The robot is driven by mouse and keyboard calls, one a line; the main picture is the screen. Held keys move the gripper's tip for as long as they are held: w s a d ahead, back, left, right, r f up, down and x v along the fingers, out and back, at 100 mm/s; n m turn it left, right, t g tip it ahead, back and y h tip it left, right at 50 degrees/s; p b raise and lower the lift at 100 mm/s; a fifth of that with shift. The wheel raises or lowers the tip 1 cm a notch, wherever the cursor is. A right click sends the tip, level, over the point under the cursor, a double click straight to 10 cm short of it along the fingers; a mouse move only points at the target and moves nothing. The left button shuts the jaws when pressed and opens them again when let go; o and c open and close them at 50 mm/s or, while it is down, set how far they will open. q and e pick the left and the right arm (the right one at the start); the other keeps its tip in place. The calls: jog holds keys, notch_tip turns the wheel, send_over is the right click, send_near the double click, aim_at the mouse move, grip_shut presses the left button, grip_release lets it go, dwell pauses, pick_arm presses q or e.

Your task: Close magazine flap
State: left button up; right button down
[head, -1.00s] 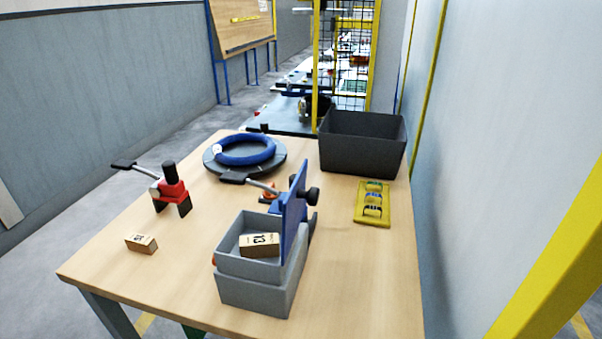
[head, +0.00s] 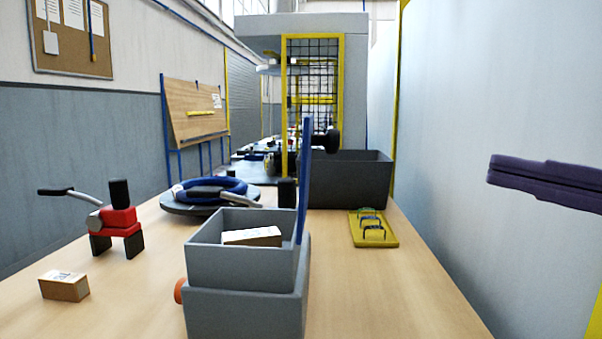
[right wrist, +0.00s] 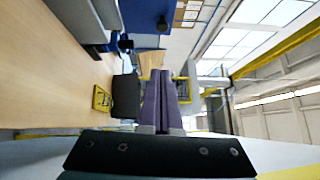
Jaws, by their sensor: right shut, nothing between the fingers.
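The magazine is a grey box (head: 245,312) on the wooden table, with a smaller grey upper tray holding a wooden block (head: 252,237) with dark print. Its blue flap (head: 304,180) stands upright, open, at the box's right side, with a black knob (head: 326,140) near its top. In the right wrist view the blue flap (right wrist: 143,17) shows at the top. My right gripper (head: 492,172) comes in from the right edge, purple, well right of the flap and apart from it. Its fingers (right wrist: 168,75) are together and empty. My left gripper is not in view.
A red toggle clamp (head: 118,222) and a wooden block (head: 64,286) stand at left. A blue coil (head: 212,187) lies on a dark disc behind the box. A black bin (head: 350,182) and yellow tray (head: 373,233) are at right. The table's right front is clear.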

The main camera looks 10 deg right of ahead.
jog(key=s+a+p+x, duration=0.1)
jog(key=p+x, duration=0.4)
jog(key=x, duration=0.7)
jog(key=shift+s+a, duration=0.15)
jog(key=shift+a, duration=0.75)
jog(key=shift+r, duration=0.1)
